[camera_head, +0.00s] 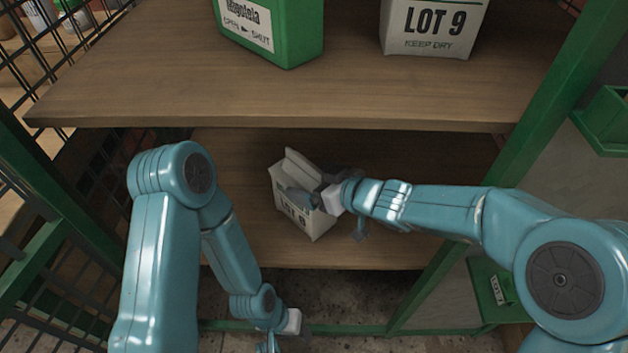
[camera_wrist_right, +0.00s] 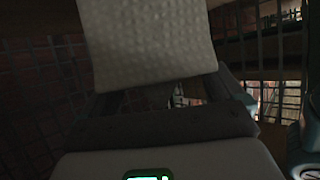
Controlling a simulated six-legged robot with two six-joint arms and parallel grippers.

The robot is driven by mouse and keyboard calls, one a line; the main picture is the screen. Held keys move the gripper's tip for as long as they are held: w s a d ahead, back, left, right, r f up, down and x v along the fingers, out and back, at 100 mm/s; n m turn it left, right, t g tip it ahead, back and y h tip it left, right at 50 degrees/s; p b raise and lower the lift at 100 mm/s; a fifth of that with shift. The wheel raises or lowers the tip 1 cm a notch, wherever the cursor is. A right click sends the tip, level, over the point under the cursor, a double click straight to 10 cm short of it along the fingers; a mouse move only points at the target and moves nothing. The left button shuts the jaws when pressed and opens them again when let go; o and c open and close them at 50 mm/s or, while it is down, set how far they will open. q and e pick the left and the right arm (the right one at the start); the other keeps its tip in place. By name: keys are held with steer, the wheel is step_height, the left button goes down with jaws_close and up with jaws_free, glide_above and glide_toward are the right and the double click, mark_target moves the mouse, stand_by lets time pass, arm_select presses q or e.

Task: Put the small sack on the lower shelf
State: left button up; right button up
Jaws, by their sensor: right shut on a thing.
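The small sack (camera_head: 288,218) is pale, with dark LOT lettering on its side. It appears tilted over the lower shelf (camera_head: 235,165), a brown wooden board under the upper one. I cannot tell whether its base touches the board. My right gripper (camera_head: 312,194) is shut on the sack near its top and hides part of it. In the right wrist view, a pale textured face of the sack (camera_wrist_right: 150,40) fills the upper middle. My left gripper (camera_head: 268,346) hangs low in front of the shelf, cut off by the bottom edge, so its jaws are unclear.
The upper shelf (camera_head: 270,100) carries a green container (camera_head: 292,40) and a larger LOT 9 sack (camera_head: 432,25). Green posts (camera_head: 510,165) and wire mesh (camera_head: 85,225) bound the sides. The lower shelf is bare on both sides of the sack.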

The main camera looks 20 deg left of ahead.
steer(key=o, duration=1.5)
steer(key=shift+f, duration=0.15)
steer(key=shift+c, duration=0.2)
steer(key=shift+o, duration=0.2)
steer(key=shift+d+r, duration=0.1)
steer(key=shift+r, duration=0.2)
steer(key=v, duration=0.7)
steer(key=shift+s+d, duration=0.1)
steer(key=shift+s, duration=0.2)
